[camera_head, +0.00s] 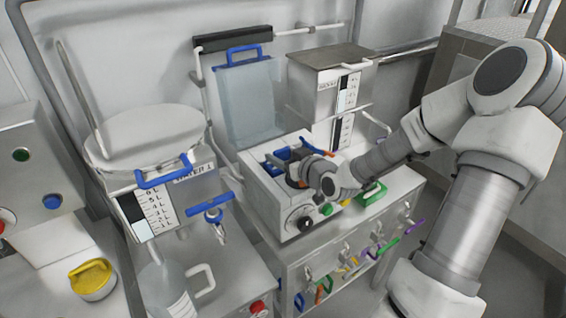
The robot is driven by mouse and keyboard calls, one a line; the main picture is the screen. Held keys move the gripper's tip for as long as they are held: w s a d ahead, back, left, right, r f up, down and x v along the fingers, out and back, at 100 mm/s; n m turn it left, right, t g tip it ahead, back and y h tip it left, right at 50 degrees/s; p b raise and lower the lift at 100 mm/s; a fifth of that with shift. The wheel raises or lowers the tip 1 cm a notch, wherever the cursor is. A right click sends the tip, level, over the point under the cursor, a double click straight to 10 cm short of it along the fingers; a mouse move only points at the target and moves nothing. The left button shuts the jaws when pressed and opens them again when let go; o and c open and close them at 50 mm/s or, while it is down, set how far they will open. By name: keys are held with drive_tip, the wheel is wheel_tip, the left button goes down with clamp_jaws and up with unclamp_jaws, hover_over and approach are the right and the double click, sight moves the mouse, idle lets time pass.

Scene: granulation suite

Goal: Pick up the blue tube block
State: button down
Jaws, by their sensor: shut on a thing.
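The blue tube block (283,154) is in the open top of a white box-shaped unit, near the middle of the view. Only part of its blue surface shows. My gripper (290,172) reaches in from the right, over this opening, and is shut on the block. My wrist and the dark gripper parts hide much of the block and the contact. I cannot tell whether the block is lifted clear of the unit.
The white unit (259,199) has a dark knob and a green button in front. A small orange part (304,143) and a green-handled item (371,193) are close by my wrist. Coloured valve handles line the cabinet front. A clear blue-topped container (249,100) stands behind.

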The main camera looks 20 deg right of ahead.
sight(282, 149)
drive_tip(key=shift+r, duration=0.1)
drive_tip(key=shift+r+p, duration=1.8)
drive_tip(key=shift+r, duration=0.05)
drive_tip(key=s+p, duration=0.1)
drive_tip(key=s, duration=0.2)
drive_tip(key=s+d, duration=0.1)
drive_tip(key=s, duration=0.2)
drive_tip(key=s+d+p, duration=0.1)
drive_tip(key=s, duration=0.3)
drive_tip(key=shift+f+p, duration=0.1)
drive_tip(key=shift+p, duration=0.25)
drive_tip(key=shift+s+r+p, duration=0.2)
drive_tip(key=shift+r+p, duration=0.05)
drive_tip(key=shift+p, duration=0.25)
drive_tip(key=shift+s+d+p, duration=0.1)
drive_tip(key=shift+d+p, duration=0.1)
drive_tip(key=shift+p, duration=0.7)
